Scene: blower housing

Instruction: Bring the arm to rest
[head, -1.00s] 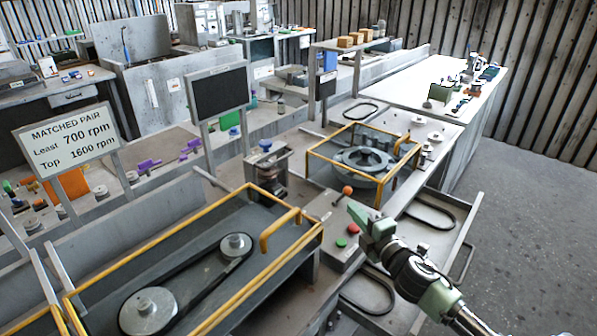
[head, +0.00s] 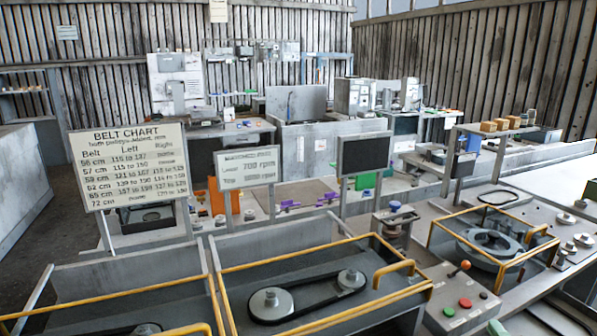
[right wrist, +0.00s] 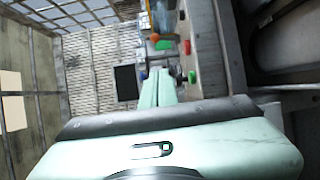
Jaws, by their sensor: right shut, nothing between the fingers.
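My right gripper (head: 495,327) shows only as a pale green tip at the bottom edge of the head view, just right of the control box. In the right wrist view its pale green fingers (right wrist: 158,88) lie together, shut and empty. The control box (head: 480,285) carries a red button (head: 466,302), a green button (head: 448,311) and a lever with an orange knob (head: 464,265). Red (right wrist: 187,47) and green (right wrist: 192,77) buttons show right of the fingers in the wrist view, apart from them. My left gripper is not in view.
The round blower housing (head: 492,240) sits inside a yellow-railed guard. Left of the control box, a belt with two pulleys (head: 270,303) lies in another yellow-railed bay. A belt chart (head: 130,165) and a dark screen (head: 364,156) stand behind. Bare floor shows at far left.

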